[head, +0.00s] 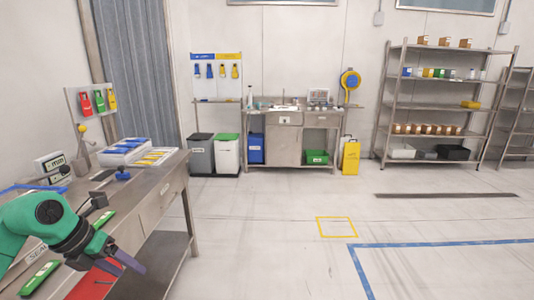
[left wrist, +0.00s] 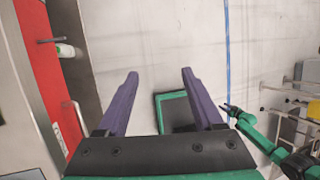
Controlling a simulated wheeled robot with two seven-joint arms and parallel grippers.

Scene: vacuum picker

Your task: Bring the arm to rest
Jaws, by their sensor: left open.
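My left arm comes in from the left in the head view, with a green and black wrist. My left gripper (head: 128,266) hangs near the front edge of the steel workbench (head: 150,196). In the left wrist view my left gripper (left wrist: 157,88) shows two purple fingers spread wide apart. Nothing is between the fingers; pale floor shows beyond them. My right gripper is not seen in the head view. A green and black arm of mine shows at the lower right of the left wrist view, and its gripper's state is unclear.
The bench holds a green tool (head: 40,279), a white tray of coloured packs (head: 124,146) and a blue-topped item (head: 122,173). A red panel (head: 95,281) lies near my gripper. Grey bin (head: 201,154) and shelves (head: 440,88) stand far back. Open floor (head: 270,240) lies right of the bench.

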